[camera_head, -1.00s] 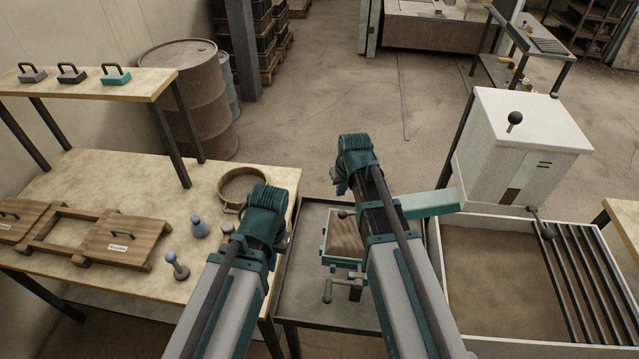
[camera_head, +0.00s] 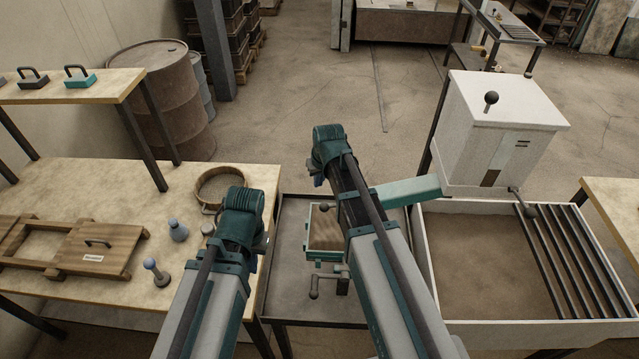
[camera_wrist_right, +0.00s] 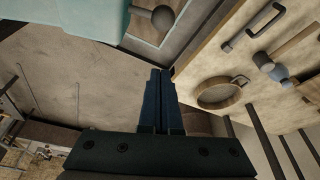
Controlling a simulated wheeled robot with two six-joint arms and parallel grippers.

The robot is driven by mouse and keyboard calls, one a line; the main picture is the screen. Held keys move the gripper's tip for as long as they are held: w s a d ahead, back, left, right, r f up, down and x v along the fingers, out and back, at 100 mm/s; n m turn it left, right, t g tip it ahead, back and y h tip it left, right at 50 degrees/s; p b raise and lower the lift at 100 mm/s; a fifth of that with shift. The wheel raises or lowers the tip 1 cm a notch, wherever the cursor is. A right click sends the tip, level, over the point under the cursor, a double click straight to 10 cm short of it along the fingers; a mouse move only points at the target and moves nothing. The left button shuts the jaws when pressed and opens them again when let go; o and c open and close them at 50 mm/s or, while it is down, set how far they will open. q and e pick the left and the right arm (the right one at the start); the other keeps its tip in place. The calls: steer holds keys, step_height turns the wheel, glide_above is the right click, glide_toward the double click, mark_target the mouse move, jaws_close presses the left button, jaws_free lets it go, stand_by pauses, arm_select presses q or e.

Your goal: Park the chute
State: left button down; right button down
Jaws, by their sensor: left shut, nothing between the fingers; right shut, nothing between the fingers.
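The teal chute (camera_head: 408,190) sticks out to the left from the foot of the white hopper (camera_head: 505,135). Its left end is hidden behind my right arm. My right gripper (camera_wrist_right: 160,75) is shut and empty in the right wrist view, apart from the dark ball knob (camera_wrist_right: 163,18) above it in that picture. In the head view it is mostly hidden beyond the right arm's wrist. My left gripper (camera_head: 263,243) is shut and empty near the right edge of the wooden table; its wrist hides most of it.
A teal-framed box (camera_head: 326,232) with a crank stands on the grey tray table (camera_head: 290,290) between my arms. A sand bin (camera_head: 470,326) with dark bars lies below the hopper. The wooden table (camera_head: 110,185) holds a round sieve (camera_head: 222,184), wooden frames and small weights.

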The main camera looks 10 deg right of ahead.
steer(key=b+x, duration=0.6)
steer(key=x, duration=0.1)
steer(key=s, duration=0.1)
steer(key=s+p, duration=0.1)
steer(key=s+r, duration=0.1)
steer(key=s, duration=0.1)
steer(key=shift+d, duration=0.25)
steer(key=shift+s, duration=0.15)
